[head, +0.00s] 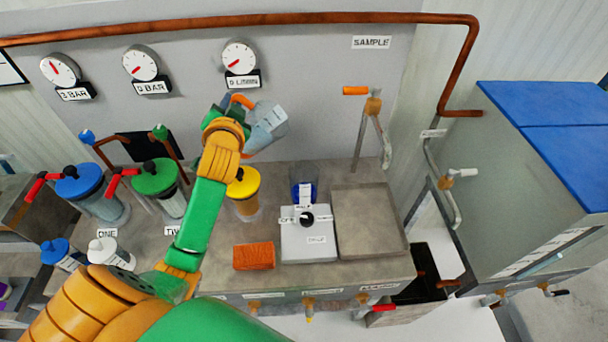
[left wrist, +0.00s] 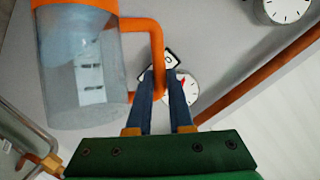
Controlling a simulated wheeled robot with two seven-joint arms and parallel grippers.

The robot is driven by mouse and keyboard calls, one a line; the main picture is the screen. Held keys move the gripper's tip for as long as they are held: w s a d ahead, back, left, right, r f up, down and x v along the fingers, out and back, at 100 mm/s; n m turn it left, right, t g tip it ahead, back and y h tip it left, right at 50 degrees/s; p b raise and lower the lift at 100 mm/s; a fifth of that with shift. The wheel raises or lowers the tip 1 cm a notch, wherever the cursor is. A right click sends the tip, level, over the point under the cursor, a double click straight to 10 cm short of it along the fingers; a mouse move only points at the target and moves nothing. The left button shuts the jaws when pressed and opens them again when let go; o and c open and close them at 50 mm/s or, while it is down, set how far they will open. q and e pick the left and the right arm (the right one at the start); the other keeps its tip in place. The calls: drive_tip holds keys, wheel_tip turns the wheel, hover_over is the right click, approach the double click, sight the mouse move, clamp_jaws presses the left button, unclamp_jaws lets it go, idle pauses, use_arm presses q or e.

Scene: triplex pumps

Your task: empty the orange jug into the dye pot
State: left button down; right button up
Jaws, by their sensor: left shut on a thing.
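The orange jug (head: 268,124) is a clear vessel with an orange handle, held in the air over the back of the bench, in front of the grey panel. It is tilted. My left gripper (head: 240,108) is shut on its handle. In the left wrist view, the jug's clear body (left wrist: 82,75) is beside the fingers (left wrist: 160,80), with an orange band at one end; I cannot tell how much is in it. A clear pot with blue in it (head: 304,188) stands below and right of the jug, apart from it; I take it for the dye pot. My right gripper is not in view.
A grey box with a black knob (head: 307,240) stands in front of the blue pot. A grey tray (head: 370,190) is right of it. Yellow-lidded (head: 243,190), green-lidded (head: 157,182) and blue-lidded (head: 85,187) cylinders stand left. An orange sponge (head: 253,256) lies in front. A tap with orange handle (head: 356,91) rises behind.

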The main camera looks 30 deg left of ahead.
sight(255, 116)
use_arm(q)
drive_tip(key=shift+d, duration=0.2)
drive_tip(key=shift+d+f+m+y+b, duration=0.15)
drive_tip(key=shift+f+m+y+b, duration=0.2)
drive_tip(key=shift+b, duration=0.35)
drive_tip(key=shift+w+d+r+m, duration=0.1)
drive_tip(key=shift+d+m, duration=0.05)
drive_tip(key=shift+m, duration=0.1)
drive_tip(key=shift+d+f+m+b, duration=0.3)
drive_tip(key=shift+d+f+b, duration=0.05)
drive_tip(key=shift+b, duration=0.65)
drive_tip(key=shift+w+y, duration=0.1)
drive_tip(key=shift+y, duration=0.15)
drive_tip(key=shift+w+d+f+m+t+y+b, duration=0.1)
drive_tip(key=shift+d+m+t+y+b, duration=0.1)
drive_tip(key=shift+d+m+b, duration=0.35)
drive_tip(key=shift+w+d+r+m+t+y+b, duration=0.1)
drive_tip(key=shift+w+d+m+t+b, duration=0.1)
drive_tip(key=shift+d+m+b, duration=0.35)
drive_tip(key=shift+w+d+f+m+t+y+b, duration=0.1)
drive_tip(key=shift+d+m+t+b, duration=0.1)
drive_tip(key=shift+d+m+b, duration=0.35)
drive_tip(key=shift+w+d+f+m+t+b, duration=0.2)
drive_tip(key=shift+d+m, duration=0.2)
drive_tip(key=shift+d, duration=0.4)
drive_tip(key=shift+w+d+f+m+t+b, duration=0.1)
drive_tip(key=shift+w+d+m+t, duration=0.2)
drive_tip(key=shift+d, duration=0.5)
idle(0.8)
